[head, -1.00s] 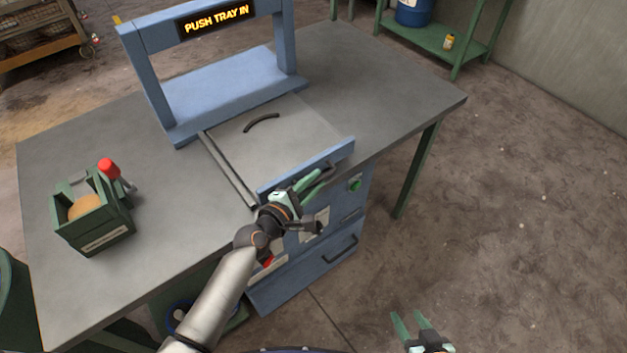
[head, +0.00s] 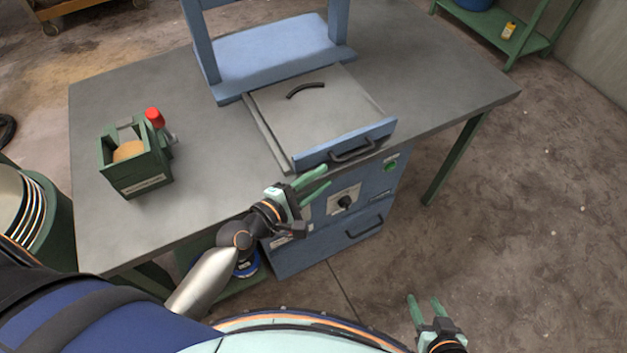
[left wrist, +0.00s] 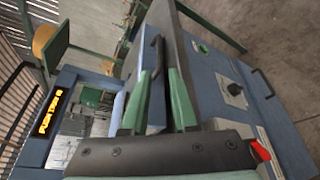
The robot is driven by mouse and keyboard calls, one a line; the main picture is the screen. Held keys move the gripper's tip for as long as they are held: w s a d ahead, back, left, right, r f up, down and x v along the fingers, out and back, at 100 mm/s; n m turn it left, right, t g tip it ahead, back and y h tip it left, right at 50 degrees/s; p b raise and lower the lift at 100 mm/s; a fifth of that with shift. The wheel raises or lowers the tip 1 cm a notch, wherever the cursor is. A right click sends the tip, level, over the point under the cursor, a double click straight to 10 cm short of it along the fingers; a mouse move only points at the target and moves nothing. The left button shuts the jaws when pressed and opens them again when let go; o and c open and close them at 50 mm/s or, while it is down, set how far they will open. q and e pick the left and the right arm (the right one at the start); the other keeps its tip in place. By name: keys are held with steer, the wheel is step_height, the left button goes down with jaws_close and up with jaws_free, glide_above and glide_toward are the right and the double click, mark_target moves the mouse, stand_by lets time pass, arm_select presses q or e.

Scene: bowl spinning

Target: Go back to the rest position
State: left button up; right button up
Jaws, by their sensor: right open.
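My left gripper (head: 326,177) is open and empty in front of the blue machine cabinet, just below and left of the tray handle (head: 352,152), with a small gap. Its two green fingers also show apart in the left wrist view (left wrist: 158,72). The grey tray (head: 335,115) with a blue front lies on the table at the foot of the blue frame (head: 280,60). My right gripper (head: 424,300) is open and empty over the floor at the lower right.
A grey table (head: 215,160) holds a green box (head: 140,178) with a red-capped tool (head: 155,119) beside it. A green bin of plates (head: 35,205) stands at the left. The blue cabinet (head: 325,235) has a knob and a drawer.

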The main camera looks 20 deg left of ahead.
arm_select(q)
steer(key=shift+v, duration=0.85)
steer(key=s+a+f+m+g+y, duration=0.2)
steer(key=s+f+m, duration=0.4)
steer(key=m, duration=0.4)
steer(key=s+a+f+m+g+y, duration=0.2)
steer(key=s+f+m, duration=0.5)
steer(key=m, duration=0.4)
steer(key=shift+a+f+m+g, duration=0.2)
steer(key=shift+f+m+g, duration=0.1)
steer(key=shift+f, duration=0.4)
